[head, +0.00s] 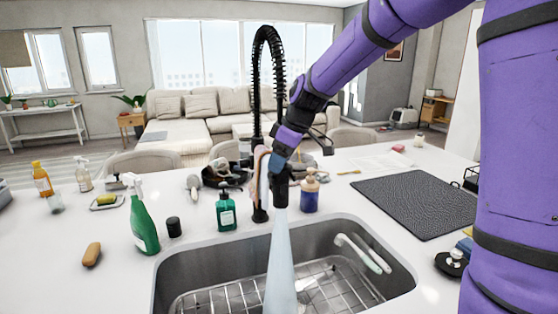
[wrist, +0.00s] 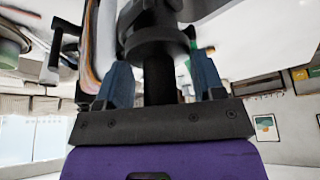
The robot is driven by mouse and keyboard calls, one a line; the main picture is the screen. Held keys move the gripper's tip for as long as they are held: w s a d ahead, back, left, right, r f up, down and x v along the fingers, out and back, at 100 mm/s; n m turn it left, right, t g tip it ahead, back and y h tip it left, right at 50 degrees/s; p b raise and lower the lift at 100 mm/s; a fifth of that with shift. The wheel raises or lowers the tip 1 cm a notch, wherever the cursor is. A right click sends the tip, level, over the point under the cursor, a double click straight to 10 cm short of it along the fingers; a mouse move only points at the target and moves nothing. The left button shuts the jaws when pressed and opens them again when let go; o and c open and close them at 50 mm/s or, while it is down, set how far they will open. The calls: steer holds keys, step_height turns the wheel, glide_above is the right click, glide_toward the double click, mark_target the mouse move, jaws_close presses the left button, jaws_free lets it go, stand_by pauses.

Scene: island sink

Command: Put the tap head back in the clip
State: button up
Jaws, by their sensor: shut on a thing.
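My gripper (head: 282,158) is over the back edge of the sink, shut on the black tap head (head: 281,190). The tap head points down, and a wide pale stream of water (head: 280,260) runs from it into the sink. In the wrist view the black tap head (wrist: 158,48) stands between my two blue fingers (wrist: 160,75). The black spring hose (head: 256,70) arches up behind my gripper from the tap's post (head: 260,212). I cannot make out the clip; my gripper and a hanging cloth cover much of the post.
A striped cloth (head: 262,165) hangs close to the tap, left of my gripper. A green soap bottle (head: 226,212) and a blue bottle (head: 309,194) flank the post. A green spray bottle (head: 144,225) stands left of the sink (head: 340,232). A dark mat (head: 415,203) lies right.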

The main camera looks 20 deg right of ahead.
steer(key=shift+w+f, duration=0.35)
steer(key=shift+w, duration=0.15)
steer(key=o, duration=1.3)
steer(key=shift+o, duration=0.2)
